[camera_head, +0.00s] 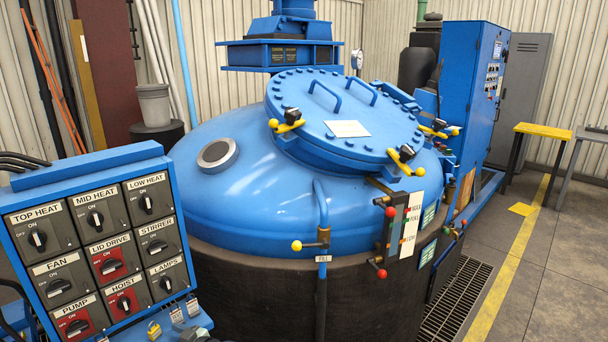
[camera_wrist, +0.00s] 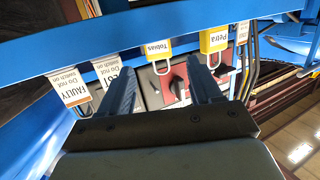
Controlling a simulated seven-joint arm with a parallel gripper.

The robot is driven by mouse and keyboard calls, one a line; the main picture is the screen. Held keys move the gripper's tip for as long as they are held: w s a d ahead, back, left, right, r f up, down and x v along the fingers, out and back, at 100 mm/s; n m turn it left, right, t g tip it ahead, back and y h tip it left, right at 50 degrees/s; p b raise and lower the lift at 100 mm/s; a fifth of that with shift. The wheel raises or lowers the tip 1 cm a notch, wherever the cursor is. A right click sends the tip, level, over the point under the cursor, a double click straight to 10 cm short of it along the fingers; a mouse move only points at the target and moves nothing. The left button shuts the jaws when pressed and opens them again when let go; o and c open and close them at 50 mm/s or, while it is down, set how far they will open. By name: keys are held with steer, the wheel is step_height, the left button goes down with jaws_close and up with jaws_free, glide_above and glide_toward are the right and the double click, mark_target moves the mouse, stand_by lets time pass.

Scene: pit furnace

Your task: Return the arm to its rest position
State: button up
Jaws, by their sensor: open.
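My gripper (camera_wrist: 163,84) shows in the wrist view with its two dark fingers apart and nothing held between them. Beyond the fingers is part of a panel with a dark knob (camera_wrist: 178,88) on a red plate, seen between the fingertips. I cannot tell how far the fingertips are from it. I cannot make out the gripper in the head view. The control panel (camera_head: 97,165) stands at the lower left of the head view, with several labelled rotary switches.
Yellow padlocks named Tobias (camera_wrist: 157,49) and Petra (camera_wrist: 213,40) hang near the fingers, beside a FAULTY tag (camera_wrist: 70,91). A blue furnace lid (camera_head: 345,112) with yellow-handled clamps fills the middle. Open floor (camera_head: 550,265) lies at the right.

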mark_target(155, 330)
steer(key=shift+x, duration=3.75)
steer(key=shift+c, duration=0.2)
steer(key=shift+d, duration=0.1)
steer(key=c, duration=0.7)
steer(key=shift+c, duration=0.5)
steer(key=shift+r, duration=0.45)
steer(key=shift+d, duration=0.1)
steer(key=s+d, duration=0.4)
steer(key=shift+s+d, duration=0.35)
steer(key=shift+s, duration=0.05)
steer(key=shift+d, duration=0.1)
